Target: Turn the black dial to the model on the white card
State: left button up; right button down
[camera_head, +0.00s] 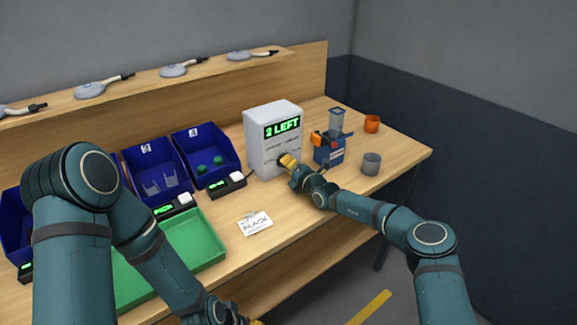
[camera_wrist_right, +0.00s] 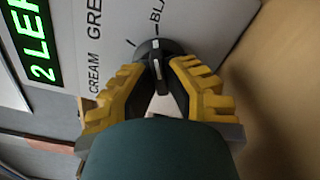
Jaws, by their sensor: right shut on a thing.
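The black dial (camera_wrist_right: 155,50) is on the front of a white box (camera_head: 262,148), with the printed words CREAM, GRE… and BLA… around it in the right wrist view. A white line shows on its knob; I cannot tell for certain which word it points at. My right gripper (camera_wrist_right: 160,78), with yellow fingers, is shut on the dial's knob. In the head view the right gripper (camera_head: 286,161) covers most of the dial. The white card (camera_head: 255,224) lies flat on the table and reads BLACK. My left gripper (camera_head: 236,318) is cut off at the bottom edge.
The box's display (camera_head: 283,127) reads 2 LEFT in green. A blue machine (camera_head: 329,152), a grey cup (camera_head: 371,164) and an orange cup (camera_head: 372,124) stand to its right. Blue bins (camera_head: 158,171) and a green tray (camera_head: 190,250) are on the left.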

jog(key=shift+r+m, duration=0.1)
jog(key=shift+m, duration=0.4)
jog(key=c, duration=1)
grip_release()
jog(key=shift+a, duration=0.1)
jog(key=shift+s, duration=0.1)
jog(key=v, duration=1.2)
